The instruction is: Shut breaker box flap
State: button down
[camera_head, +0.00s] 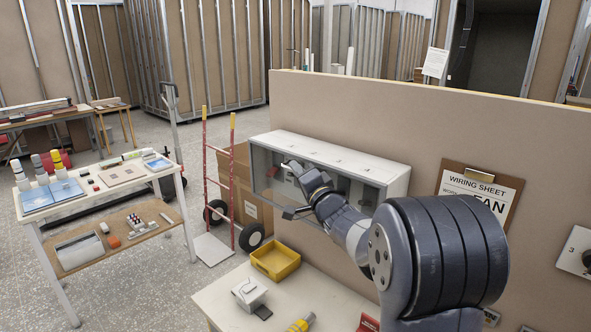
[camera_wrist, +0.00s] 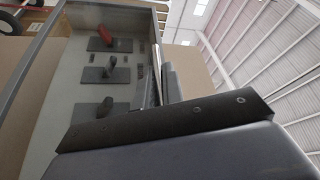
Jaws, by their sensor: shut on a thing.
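The breaker box (camera_head: 345,158) is a white box on the tan partition in the head view, with a clear, dark-framed flap (camera_head: 262,172) across its front. In the wrist view, a grey frame edge (camera_wrist: 37,62) crosses the left side. Behind it, a red-handled switch (camera_wrist: 117,44) and black-handled switches (camera_wrist: 105,107) show on the box's pale panel. My gripper (camera_head: 290,190) is at the front of the box, shut on the flap; its fingers also show in the wrist view (camera_wrist: 160,78). The exact grip is hidden, and I cannot tell the flap's angle.
Below the box, a bench (camera_head: 228,296) holds a yellow bin (camera_head: 275,262) and a white device (camera_head: 249,291). A red hand truck (camera_head: 207,165) with cartons stands left of the box. A wiring sheet (camera_head: 478,190) hangs to the right. Floor is open between the bench and left table.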

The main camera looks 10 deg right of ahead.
jog(key=shift+d, duration=0.1)
dwell(0.3)
jog(key=c, duration=1.5)
grip_release()
jog(key=shift+w, duration=0.1)
jog(key=b+v, duration=0.3)
jog(key=v, duration=0.8)
jog(key=shift+w, duration=0.1)
